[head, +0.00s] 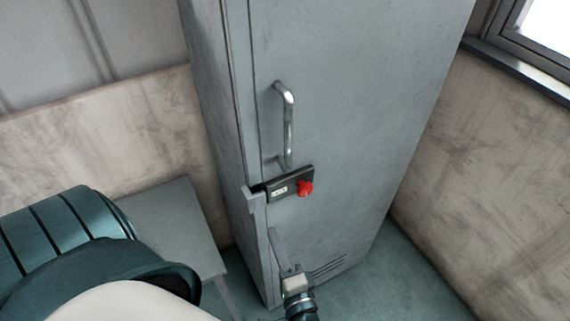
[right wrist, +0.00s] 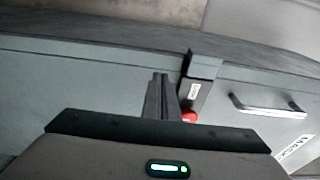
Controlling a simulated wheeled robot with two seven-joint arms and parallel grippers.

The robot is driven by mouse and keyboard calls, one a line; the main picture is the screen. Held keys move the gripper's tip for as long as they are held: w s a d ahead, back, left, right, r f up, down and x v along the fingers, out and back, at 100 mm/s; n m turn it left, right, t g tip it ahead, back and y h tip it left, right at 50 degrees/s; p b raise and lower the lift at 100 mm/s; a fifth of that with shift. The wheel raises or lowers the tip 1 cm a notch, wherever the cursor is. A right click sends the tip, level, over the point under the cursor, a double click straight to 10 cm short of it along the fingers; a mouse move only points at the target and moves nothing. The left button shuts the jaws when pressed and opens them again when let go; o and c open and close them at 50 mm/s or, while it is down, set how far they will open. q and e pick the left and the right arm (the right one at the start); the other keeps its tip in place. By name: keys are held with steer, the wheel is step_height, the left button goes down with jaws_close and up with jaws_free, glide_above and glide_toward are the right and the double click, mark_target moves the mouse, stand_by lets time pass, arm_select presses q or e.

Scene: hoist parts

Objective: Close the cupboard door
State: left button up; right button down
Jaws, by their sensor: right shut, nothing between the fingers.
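The tall grey cupboard's door (head: 350,110) looks flush or nearly flush with the cupboard's side; I cannot tell whether a thin gap is left. It has a metal bar handle (head: 289,125) and, below it, a dark latch plate (head: 282,188) with a red knob (head: 305,188). My right gripper (head: 278,245) is shut and empty, below the latch by the door's left edge. In the right wrist view its fingers (right wrist: 161,92) lie over the door face beside the latch (right wrist: 196,92). Contact with the door cannot be made out. My left gripper is out of view.
A grey table (head: 180,220) stands left of the cupboard. A stained wall (head: 490,170) is close on the right, with a window ledge (head: 520,68) above. Some green floor (head: 400,270) is clear at the cupboard's right.

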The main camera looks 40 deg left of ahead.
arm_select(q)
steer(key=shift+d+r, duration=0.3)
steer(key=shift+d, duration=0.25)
arm_select(e)
steer(key=s, duration=0.4)
steer(key=shift+s+a, duration=0.2)
steer(key=shift+a, duration=0.2)
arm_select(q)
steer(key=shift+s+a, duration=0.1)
